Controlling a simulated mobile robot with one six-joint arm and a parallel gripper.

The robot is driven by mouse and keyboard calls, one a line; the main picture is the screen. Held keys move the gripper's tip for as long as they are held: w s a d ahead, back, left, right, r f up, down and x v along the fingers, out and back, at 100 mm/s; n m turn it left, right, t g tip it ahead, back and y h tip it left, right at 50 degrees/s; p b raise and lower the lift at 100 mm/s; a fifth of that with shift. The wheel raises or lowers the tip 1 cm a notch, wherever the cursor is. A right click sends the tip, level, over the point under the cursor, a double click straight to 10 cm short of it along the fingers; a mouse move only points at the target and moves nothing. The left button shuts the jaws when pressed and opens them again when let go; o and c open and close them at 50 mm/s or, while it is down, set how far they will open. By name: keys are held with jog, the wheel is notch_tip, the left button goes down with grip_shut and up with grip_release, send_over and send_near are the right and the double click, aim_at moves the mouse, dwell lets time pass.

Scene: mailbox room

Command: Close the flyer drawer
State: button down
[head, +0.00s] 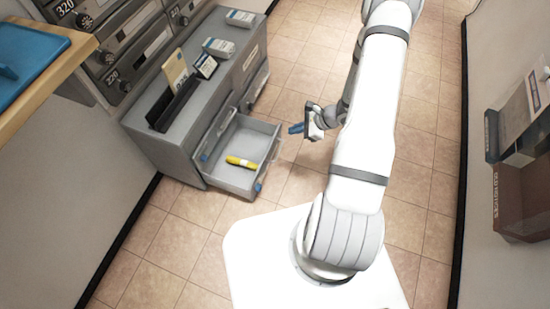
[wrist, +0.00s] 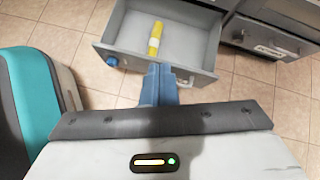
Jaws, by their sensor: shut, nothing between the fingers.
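The flyer drawer (head: 218,172) is pulled out of the grey cabinet (head: 150,150) in the head view. A yellow rolled item with a pale band (head: 242,162) lies inside it. My gripper (head: 296,128) is to the right of the drawer, with its blue fingers pointing toward it. In the wrist view the open drawer (wrist: 126,33) is just beyond my shut, empty fingers (wrist: 160,72). The fingertips overlap the drawer's front panel in that picture; I cannot tell whether they touch it.
A black holder (head: 172,105) and small card stacks (head: 219,47) stand on the cabinet top. Mailboxes (head: 125,50) are behind it. A wooden ledge with a blue tray (head: 25,50) is at left, and a brown box (head: 520,200) at right. Tiled floor is clear around the drawer.

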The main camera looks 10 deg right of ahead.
notch_tip(320, 180, down, 13)
jog(key=s+d+m+t+h+b, duration=0.1)
jog(key=s+d+m+b, duration=0.1)
jog(key=s+m, duration=0.15)
jog(key=b, duration=0.4)
send_near(268, 154)
jog(key=shift+m, duration=0.45)
jog(key=shift+x, duration=3)
jog(key=shift+d+f, duration=0.1)
